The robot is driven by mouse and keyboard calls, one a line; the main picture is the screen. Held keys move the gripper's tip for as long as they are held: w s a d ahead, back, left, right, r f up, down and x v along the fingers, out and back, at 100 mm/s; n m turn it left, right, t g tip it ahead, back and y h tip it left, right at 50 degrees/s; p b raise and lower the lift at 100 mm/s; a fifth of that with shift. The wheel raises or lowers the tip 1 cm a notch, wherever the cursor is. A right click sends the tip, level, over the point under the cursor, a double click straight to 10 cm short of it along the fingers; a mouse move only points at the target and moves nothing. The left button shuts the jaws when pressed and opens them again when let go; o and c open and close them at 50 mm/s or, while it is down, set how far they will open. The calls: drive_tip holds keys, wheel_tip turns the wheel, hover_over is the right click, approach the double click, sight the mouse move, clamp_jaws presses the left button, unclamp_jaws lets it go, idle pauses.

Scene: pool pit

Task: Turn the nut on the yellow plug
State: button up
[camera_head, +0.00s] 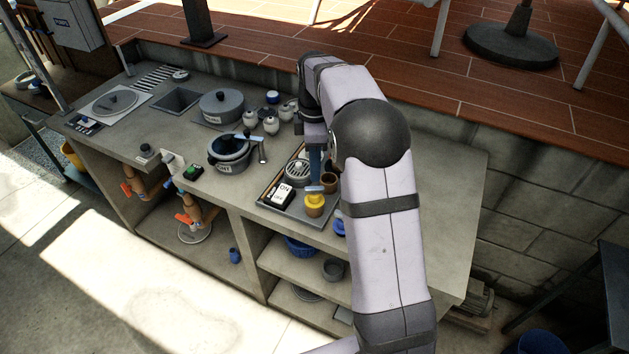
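The yellow plug (315,200) stands on a grey tray (268,197) near the front edge of the counter, just left of my arm. Its top looks yellow and its lower part brownish. A nut on it is too small to make out. My gripper (316,184) points down right above the plug, with a blue part above its tip. The tip looks very close to the plug's top, and I cannot tell whether it touches. The fingers are too small to tell open from shut.
On the tray, a black-and-white ON/OFF box (283,195) stands left of the plug, a round grey drain-like piece (298,171) behind and a brown cup-like piece (329,182) to the right. Grey pots (221,106) stand further left. The counter's right end (445,190) is bare.

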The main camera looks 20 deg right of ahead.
sight(314, 188)
drive_tip(key=shift+f+p, duration=1.15)
drive_tip(key=shift+f, duration=2.45)
clamp_jaws()
